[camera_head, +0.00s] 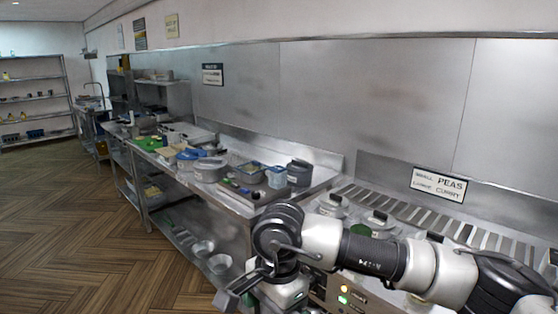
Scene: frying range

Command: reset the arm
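My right arm comes in from the right edge and stretches left in front of the frying range. It bends down at a black wrist joint. My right gripper (238,291) hangs at the lower middle of the head view, in front of the range's control panel and near the counter's right end. Dark finger parts point down and left, but the angle does not show whether they are open or shut. I see nothing held in it. My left gripper and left arm are not in view.
A steel counter (232,204) to the left holds pots, containers and a green board (148,144). Bowls (219,263) sit on its lower shelf. The wooden floor (70,220) at left is clear.

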